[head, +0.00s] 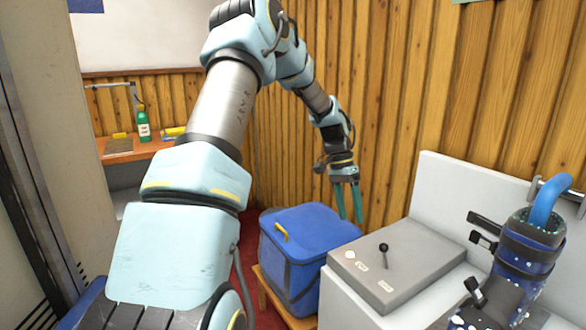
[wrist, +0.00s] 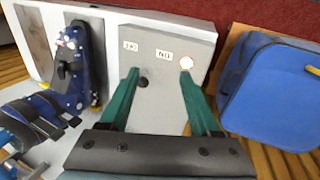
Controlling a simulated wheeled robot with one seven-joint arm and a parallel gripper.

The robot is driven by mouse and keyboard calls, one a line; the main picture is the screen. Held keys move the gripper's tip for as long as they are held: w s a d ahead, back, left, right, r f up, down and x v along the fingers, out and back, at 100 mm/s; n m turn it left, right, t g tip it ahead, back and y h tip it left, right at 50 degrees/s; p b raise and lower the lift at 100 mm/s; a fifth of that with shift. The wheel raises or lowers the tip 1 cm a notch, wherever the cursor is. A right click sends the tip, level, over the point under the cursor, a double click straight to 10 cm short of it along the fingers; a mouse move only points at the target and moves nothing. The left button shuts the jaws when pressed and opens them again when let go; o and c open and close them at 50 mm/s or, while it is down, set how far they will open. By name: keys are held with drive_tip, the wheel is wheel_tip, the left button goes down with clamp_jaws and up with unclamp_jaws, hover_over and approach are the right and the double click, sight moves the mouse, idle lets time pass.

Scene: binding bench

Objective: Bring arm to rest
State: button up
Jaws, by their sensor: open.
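My gripper (head: 348,205) hangs from my raised arm, fingers pointing down, in the middle of the head view. Its two green fingers are apart with nothing between them. It also shows in the wrist view (wrist: 160,90), above a grey control box. The grey control box (head: 400,262) has a black lever (head: 384,250) standing on it, a round white button and small labels. In the wrist view the lever's knob (wrist: 143,82) shows near the left finger, below it; I cannot tell the exact gap.
A blue cooler bag (head: 290,270) stands on a wooden stool left of the control box. A blue spotted boot-like binding (head: 515,262) with straps is at the right. A wood-plank wall (head: 420,90) is behind. A green bottle (head: 143,127) stands on a far shelf.

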drive_tip(key=s+a+r+n+t+y, duration=0.1)
drive_tip(key=s+a+r+n+t, duration=0.1)
drive_tip(key=s+a+n, duration=0.3)
drive_tip(key=s+a+r+n+t+y, duration=0.1)
drive_tip(key=s+a+n, duration=0.4)
drive_tip(key=s+a, duration=0.7)
drive_tip(key=a+r+t, duration=0.1)
drive_tip(key=a+t, duration=0.1)
drive_tip(key=a, duration=0.5)
